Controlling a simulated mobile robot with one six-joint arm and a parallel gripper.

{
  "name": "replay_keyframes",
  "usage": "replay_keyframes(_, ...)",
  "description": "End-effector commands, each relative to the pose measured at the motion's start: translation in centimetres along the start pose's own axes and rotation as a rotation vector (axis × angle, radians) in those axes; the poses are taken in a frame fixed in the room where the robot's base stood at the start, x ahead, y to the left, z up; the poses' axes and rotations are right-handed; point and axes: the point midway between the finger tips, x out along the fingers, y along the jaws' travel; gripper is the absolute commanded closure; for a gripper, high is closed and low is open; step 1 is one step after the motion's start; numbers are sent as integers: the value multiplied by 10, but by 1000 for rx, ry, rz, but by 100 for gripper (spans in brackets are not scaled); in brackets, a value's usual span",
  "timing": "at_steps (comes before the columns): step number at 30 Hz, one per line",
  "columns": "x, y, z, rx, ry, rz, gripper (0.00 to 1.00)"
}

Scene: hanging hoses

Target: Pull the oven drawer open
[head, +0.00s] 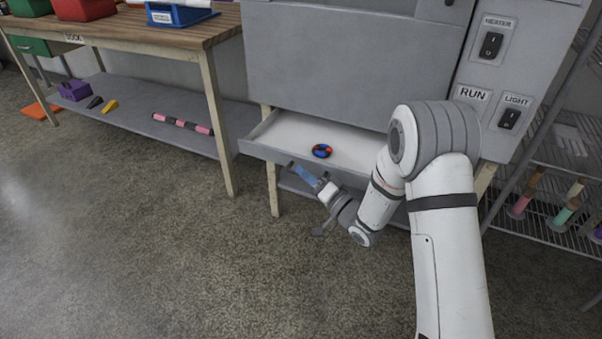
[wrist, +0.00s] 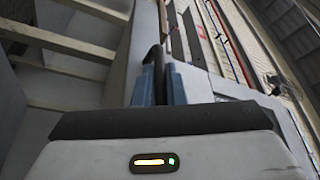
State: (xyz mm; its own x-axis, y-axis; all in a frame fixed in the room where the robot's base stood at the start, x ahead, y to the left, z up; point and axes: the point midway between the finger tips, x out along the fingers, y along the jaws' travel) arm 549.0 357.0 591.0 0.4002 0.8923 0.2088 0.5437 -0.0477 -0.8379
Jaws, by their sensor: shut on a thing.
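The oven drawer (head: 262,152) is a shallow grey tray with a pale inside, and it stands pulled out below the grey oven front (head: 350,55). A small blue and red ring (head: 321,151) lies in it. My gripper (head: 300,174) is at the drawer's front face. In the wrist view, the blue fingers of my gripper (wrist: 158,84) are shut on a dark, curved drawer handle (wrist: 153,56). In the head view most of the handle is hidden, and my arm covers the drawer's right part.
A wooden workbench (head: 150,28) with a low shelf (head: 135,122) stands at the left, its near leg close to the drawer. A wire rack (head: 565,150) with several coloured spools stands at the right. The floor (head: 130,240) in front is clear.

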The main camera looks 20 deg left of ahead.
Motion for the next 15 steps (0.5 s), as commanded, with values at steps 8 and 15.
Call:
replay_keyframes(8, -3, 1, 6, 6, 0, 11, 100)
replay_keyframes(15, -1, 0, 9, 7, -6, 8, 100)
